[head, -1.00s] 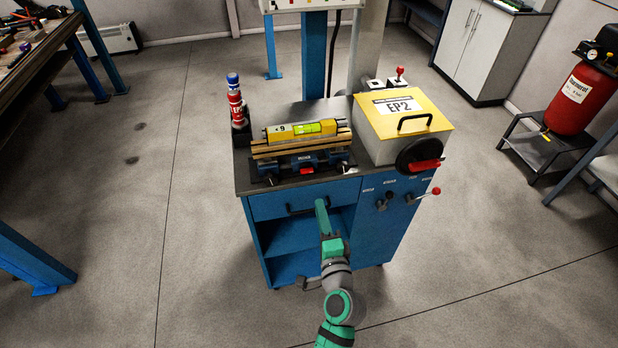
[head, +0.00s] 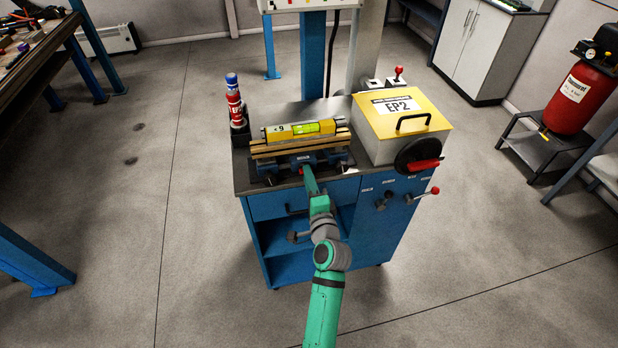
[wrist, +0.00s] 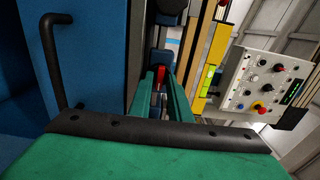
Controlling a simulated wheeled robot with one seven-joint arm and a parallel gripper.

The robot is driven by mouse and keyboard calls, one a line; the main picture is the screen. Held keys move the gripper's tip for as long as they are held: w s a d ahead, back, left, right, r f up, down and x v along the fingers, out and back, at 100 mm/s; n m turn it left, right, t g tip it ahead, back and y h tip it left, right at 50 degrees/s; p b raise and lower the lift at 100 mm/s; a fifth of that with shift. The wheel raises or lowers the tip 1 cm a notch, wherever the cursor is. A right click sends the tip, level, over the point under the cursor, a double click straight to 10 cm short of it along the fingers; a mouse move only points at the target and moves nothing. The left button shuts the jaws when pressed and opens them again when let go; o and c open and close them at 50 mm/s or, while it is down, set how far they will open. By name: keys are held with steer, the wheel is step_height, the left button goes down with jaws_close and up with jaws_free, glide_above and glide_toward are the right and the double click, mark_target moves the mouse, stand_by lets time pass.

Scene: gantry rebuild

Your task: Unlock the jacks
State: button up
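A blue jack unit (head: 268,169) with dark end knobs sits at the front of the cart top, under wooden strips and a yellow spirit level (head: 305,130). A small red lever (wrist: 160,74) is at the middle of its front. My gripper (head: 306,170) reaches the front of the unit at this lever, and its green fingers hide most of it in the head view. In the wrist view my gripper (wrist: 163,82) has its two fingers a little apart, with the red lever at their tips. I cannot tell whether they press on it.
The blue cart (head: 277,206) has a drawer with a black handle (wrist: 55,62) below the unit. A yellow-lidded EP2 box (head: 382,145) with a red-handled crank stands right. A red and blue bottle (head: 235,100) stands left. A control panel (wrist: 262,88) is behind.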

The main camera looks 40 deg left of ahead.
steer(key=shift+a, duration=0.2)
jaws_close()
